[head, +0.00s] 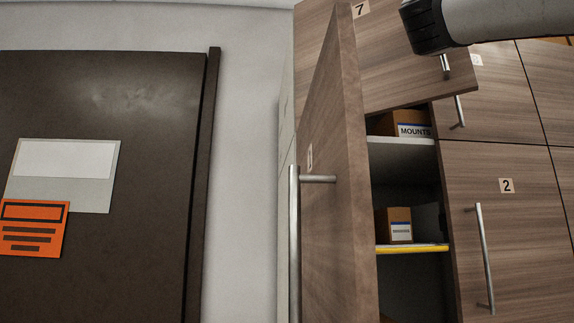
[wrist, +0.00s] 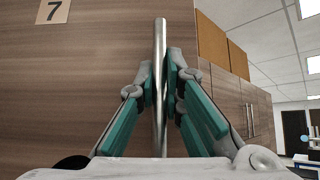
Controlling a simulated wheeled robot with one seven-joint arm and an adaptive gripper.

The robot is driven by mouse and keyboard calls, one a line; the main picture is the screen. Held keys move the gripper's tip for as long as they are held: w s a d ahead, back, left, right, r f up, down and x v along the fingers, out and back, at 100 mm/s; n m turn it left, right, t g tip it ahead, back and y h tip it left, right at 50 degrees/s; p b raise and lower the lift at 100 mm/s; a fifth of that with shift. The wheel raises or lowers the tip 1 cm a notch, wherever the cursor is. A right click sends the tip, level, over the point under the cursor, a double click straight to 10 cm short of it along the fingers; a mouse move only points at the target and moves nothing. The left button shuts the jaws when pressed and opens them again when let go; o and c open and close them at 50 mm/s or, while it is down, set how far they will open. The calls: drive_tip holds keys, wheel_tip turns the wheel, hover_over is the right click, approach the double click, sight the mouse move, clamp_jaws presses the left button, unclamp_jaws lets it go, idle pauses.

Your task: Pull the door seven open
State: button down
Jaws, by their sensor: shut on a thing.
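Door seven (head: 400,60) is the upper wood-grain cabinet door, with its "7" label at top left. Its lower edge slants out past the neighbouring door, so it stands partly open. Its vertical metal handle shows its lower end in the head view (head: 445,63). In the wrist view the handle (wrist: 160,60) runs upright between the teal fingers of my gripper (wrist: 160,88), which is shut on it. The door face (wrist: 75,75) fills the left of the wrist view. My fingers are not seen in the head view.
A lower door (head: 335,220) with a long handle stands wide open at left of the shelves. Door 2 (head: 507,230) is shut. A MOUNTS box (head: 405,126) and a smaller box (head: 395,225) sit on shelves. A dark door (head: 110,100) stands far left.

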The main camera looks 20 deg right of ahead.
drive_tip(key=s+a, duration=0.3)
drive_tip(key=a, duration=0.3)
idle(0.3)
drive_tip(key=c, duration=1.7)
unclamp_jaws()
drive_tip(key=v, duration=1.2)
drive_tip(key=shift+w, duration=0.1)
